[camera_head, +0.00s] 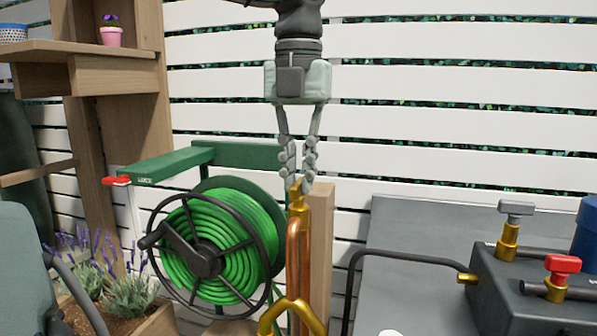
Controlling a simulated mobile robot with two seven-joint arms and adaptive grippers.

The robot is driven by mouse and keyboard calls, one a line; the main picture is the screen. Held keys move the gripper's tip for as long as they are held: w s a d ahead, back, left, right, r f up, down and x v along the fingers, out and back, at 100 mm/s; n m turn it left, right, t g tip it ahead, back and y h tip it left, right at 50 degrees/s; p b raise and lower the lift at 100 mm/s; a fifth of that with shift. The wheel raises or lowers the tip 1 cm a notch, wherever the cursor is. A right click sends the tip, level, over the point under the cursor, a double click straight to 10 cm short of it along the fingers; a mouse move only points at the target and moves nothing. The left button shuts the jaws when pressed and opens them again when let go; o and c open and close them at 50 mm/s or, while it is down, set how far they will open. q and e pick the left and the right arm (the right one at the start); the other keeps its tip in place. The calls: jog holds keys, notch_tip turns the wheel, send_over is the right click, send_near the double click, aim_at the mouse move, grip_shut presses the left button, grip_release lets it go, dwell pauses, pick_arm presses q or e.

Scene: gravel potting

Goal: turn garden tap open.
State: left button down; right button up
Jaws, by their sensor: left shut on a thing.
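The garden tap (297,208) is a brass fitting on top of a copper pipe, in front of a wooden post in the middle of the view. My left gripper (297,184) comes down from above, pointing straight down. Its fingers are shut on the top of the tap. The tap's handle is mostly hidden between the fingertips, so I cannot tell how it is turned. A forked brass piece (294,312) shows at the lower end of the pipe. My right gripper is not in view.
A green hose reel (215,250) stands just left of the tap. At right, a dark box carries a grey-handled valve (512,225) and a red-handled valve (560,275). A wooden shelf (80,50) and lavender planter (150,318) are at left. A white slatted fence (420,150) stands behind.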

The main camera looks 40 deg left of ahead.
aim_at(298, 181)
pick_arm(q)
jog(key=c, duration=1.6)
grip_release()
notch_tip(298, 181, up, 12)
